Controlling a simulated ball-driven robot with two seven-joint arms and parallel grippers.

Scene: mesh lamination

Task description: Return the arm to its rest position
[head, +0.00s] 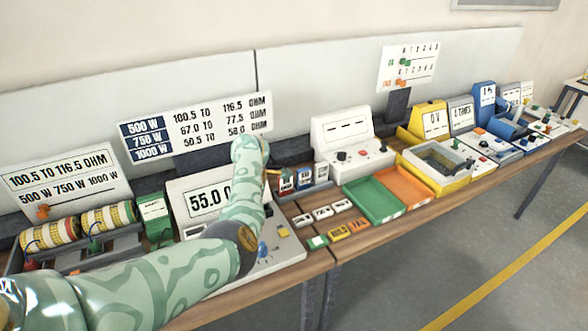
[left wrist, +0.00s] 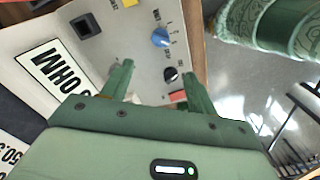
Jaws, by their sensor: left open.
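My left arm (head: 190,270), green and patterned, comes in from the left and reaches across the front of the ohm meter (head: 187,207). The meter's display reads "55.0", with the rest hidden behind the arm. In the head view the fingers of my left gripper cannot be made out. In the left wrist view my left gripper (left wrist: 157,87) is open, its two green fingers apart with nothing between them. Beyond the fingers is the meter's panel with a blue knob (left wrist: 160,38), a black knob (left wrist: 170,74) and the OHM label (left wrist: 62,66). My right gripper is not in view.
Striped coils (head: 107,217) stand left of the meter. To its right are a white instrument (head: 350,143), a green tray (head: 373,201), an orange tray (head: 404,186) and a yellow-framed box (head: 440,162). Small tiles lie at the bench's front edge. Floor in front is clear.

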